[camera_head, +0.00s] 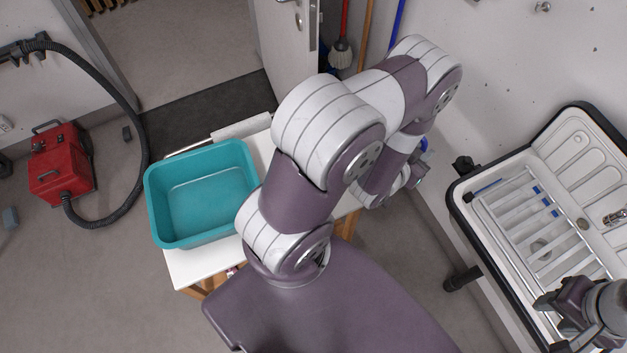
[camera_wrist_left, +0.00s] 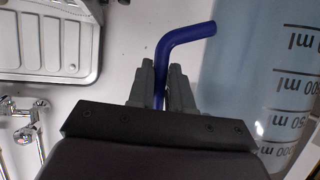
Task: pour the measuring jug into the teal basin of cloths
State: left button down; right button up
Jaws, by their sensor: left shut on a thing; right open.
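The teal basin (camera_head: 158,213) stands on a white-topped table left of my arm in the head view. Its visible inside is bare teal, with no cloths showing. My left gripper (camera_wrist_left: 163,82) is shut on the blue handle (camera_wrist_left: 190,35) of the measuring jug (camera_wrist_left: 287,95), a clear bluish vessel with dark ml marks. In the head view, my left arm hides most of that gripper and jug; a bit of blue shows beyond the forearm, right of the table and apart from the basin. The jug's contents and tilt cannot be told. My right gripper (camera_head: 555,312) is open over the sink unit's lower edge.
The white table (camera_head: 190,270) has little bare top around the basin. A sink unit (camera_head: 590,150) with a rack and tap is at the right. A red vacuum cleaner (camera_head: 62,172) with a black hose stands on the floor at left. A door (camera_head: 285,40) is behind the table.

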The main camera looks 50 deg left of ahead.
aim_at(194, 199)
jog(key=i+l+u, duration=0.1)
jog(key=l+u, duration=0.15)
jog(key=u, duration=0.25)
jog(key=l+u, duration=0.25)
jog(key=u, duration=1.85)
jog(key=j+z, duration=0.15)
jog(key=z, duration=0.3)
jog(key=j+z, duration=0.15)
jog(key=z, duration=0.3)
jog(key=j+z, duration=0.15)
jog(key=z, duration=0.35)
jog(key=j+z, duration=0.1)
jog(key=z, duration=0.35)
jog(key=k+j+z, duration=0.25)
jog(key=k+j, duration=0.3)
jog(key=j, duration=0.2)
jog(key=k+j+z, duration=0.3)
jog(key=k+j, duration=0.3)
jog(key=j, duration=0.1)
